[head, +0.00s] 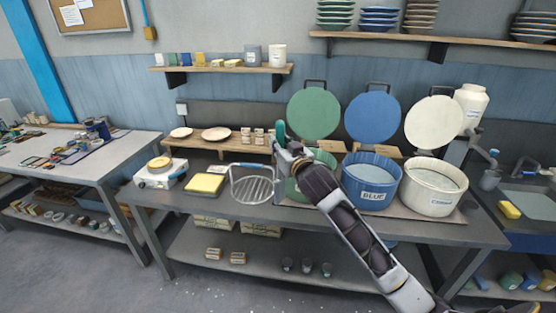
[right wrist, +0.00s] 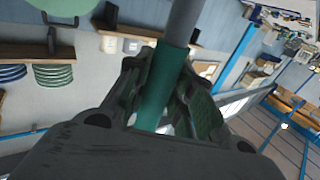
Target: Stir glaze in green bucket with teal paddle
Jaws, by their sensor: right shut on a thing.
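The green bucket (head: 293,190) stands on the table, left of the blue bucket, mostly hidden behind my right arm and gripper. My right gripper (head: 284,151) is at the bucket's left side, above it. It is shut on the teal paddle (head: 280,132), whose teal handle end sticks up over the fingers. In the right wrist view the handle (right wrist: 156,88) lies between the two fingers, with a grey shaft running on from it. The paddle's lower end is hidden, so I cannot tell whether it is in the glaze. My left gripper is not in view.
The blue bucket (head: 372,183) and the white bucket (head: 433,188) stand close on the right. Three round lids, the green one (head: 313,113) nearest, stand upright behind.

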